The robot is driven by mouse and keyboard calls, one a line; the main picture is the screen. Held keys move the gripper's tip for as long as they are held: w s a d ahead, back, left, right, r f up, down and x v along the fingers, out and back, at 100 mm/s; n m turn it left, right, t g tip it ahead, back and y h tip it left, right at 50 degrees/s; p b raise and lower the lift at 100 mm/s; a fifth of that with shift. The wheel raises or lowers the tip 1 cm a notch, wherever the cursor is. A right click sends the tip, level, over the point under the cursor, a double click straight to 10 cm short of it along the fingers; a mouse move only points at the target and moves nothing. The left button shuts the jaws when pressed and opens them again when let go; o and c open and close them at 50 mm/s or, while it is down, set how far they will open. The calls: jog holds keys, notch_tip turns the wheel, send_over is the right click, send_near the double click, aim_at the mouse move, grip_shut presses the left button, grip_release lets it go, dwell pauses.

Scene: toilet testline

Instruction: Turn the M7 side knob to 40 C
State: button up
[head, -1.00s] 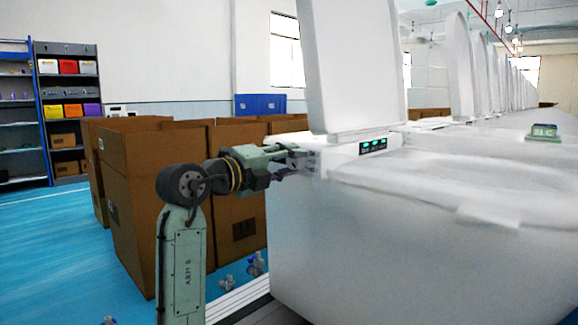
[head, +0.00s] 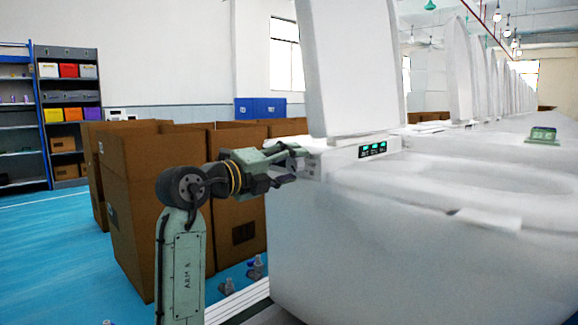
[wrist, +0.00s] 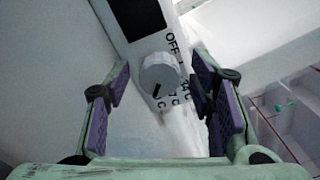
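The side knob (wrist: 159,74) is a round pale grey dial on the side of the white toilet unit (head: 360,215). A dark pointer mark on it faces down and slightly left in the wrist view. Printed labels run around its right and lower side: OFF, 34 C and others partly cut off or blurred; I cannot read a 40 C mark. My gripper (wrist: 160,65) is open, its purple-padded fingers on either side of the knob with gaps showing. In the head view my gripper (head: 296,163) is at the unit's left side, and the knob cannot be made out clearly.
A small display (head: 372,149) with green digits is on the unit's front. The raised white lid (head: 350,65) stands above my gripper. Cardboard boxes (head: 150,200) stand close behind and left of my arm. A small green-screened device (head: 543,134) sits at the right.

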jog(key=v, duration=1.2)
dwell(0.3)
